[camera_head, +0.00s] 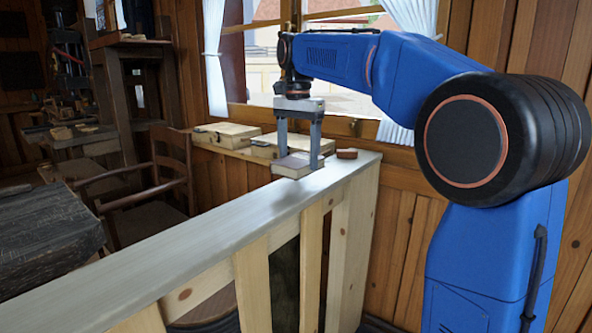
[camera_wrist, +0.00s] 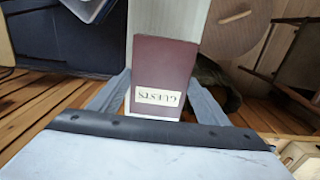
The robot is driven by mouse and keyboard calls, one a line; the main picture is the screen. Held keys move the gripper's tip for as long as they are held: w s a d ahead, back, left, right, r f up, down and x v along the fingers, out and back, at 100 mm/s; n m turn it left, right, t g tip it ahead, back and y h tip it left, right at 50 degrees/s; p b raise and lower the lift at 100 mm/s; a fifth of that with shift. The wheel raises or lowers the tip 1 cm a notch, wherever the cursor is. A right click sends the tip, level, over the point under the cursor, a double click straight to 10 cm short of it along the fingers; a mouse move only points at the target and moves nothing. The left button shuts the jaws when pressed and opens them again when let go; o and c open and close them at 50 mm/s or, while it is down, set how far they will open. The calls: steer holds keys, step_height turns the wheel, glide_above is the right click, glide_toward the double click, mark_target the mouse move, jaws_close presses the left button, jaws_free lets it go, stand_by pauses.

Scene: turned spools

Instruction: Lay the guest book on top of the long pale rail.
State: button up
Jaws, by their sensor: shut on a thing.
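The guest book (camera_head: 292,167) is a flat, dark-covered book with pale pages. In the wrist view its maroon cover (camera_wrist: 165,62) shows, with a cream "GUESTS" label reading upside down. My gripper (camera_head: 298,156) is shut on the book, one finger at each side, pointing down and holding it flat. The long pale rail (camera_head: 190,233) runs from the lower left to the wall below the window. The book is over the rail's far part, at or just above its top; I cannot tell whether they touch. The rail's pale top (camera_wrist: 222,22) also shows beyond the book in the wrist view.
A small brown block (camera_head: 347,154) sits by the rail's far end, right of the book. Wooden boxes (camera_head: 226,134) stand on the ledge under the window. A chair (camera_head: 150,195) and a dark table (camera_head: 45,235) are left of the rail. The rail's near top is bare.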

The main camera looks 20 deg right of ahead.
mark_target(298, 160)
steer(key=shift+f, duration=2)
steer(key=shift+f, duration=0.15)
steer(key=o, duration=1.2)
steer(key=shift+o, duration=0.2)
step_height(298, 160, up, 12)
steer(key=shift+r, duration=0.15)
steer(key=shift+s, duration=0.1)
